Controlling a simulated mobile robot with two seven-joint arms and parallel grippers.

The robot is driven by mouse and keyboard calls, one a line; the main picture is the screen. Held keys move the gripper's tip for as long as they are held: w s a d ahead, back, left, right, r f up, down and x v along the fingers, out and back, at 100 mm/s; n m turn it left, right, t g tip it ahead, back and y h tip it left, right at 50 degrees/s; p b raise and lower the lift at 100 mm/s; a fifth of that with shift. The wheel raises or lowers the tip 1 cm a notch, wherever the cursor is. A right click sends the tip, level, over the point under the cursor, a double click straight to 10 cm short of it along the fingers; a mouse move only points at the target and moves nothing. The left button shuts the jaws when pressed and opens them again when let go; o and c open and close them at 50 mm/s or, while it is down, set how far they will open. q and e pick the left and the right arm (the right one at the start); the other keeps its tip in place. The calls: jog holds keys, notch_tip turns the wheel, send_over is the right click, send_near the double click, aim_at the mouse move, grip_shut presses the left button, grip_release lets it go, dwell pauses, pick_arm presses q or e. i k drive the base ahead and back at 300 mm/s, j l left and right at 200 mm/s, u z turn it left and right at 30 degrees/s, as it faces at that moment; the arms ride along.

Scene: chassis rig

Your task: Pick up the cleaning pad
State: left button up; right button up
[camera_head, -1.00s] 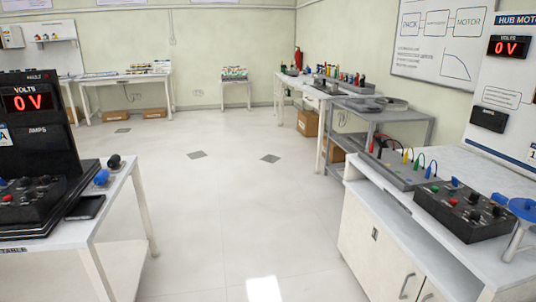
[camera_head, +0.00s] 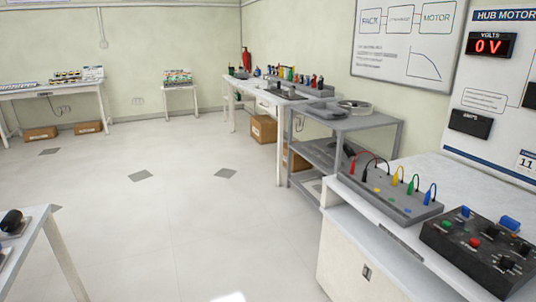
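I cannot make out a cleaning pad in the head view. Neither of my grippers shows in this view. Several small coloured items (camera_head: 285,72) stand along the back of the white bench by the right wall, too small to tell apart.
A white cabinet bench (camera_head: 345,258) on the right holds a grey panel with cables (camera_head: 388,195) and a black control box (camera_head: 482,245). Behind it are a grey shelf cart (camera_head: 352,122) and cardboard boxes (camera_head: 263,129). A table corner (camera_head: 38,232) is at lower left. The middle floor is clear.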

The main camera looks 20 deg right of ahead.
aim_at(506, 222)
jog(key=i, duration=1.2)
jog(key=i+j+z, duration=0.15)
jog(key=i+z, duration=0.2)
jog(key=i, duration=0.55)
jog(key=z, duration=2.65)
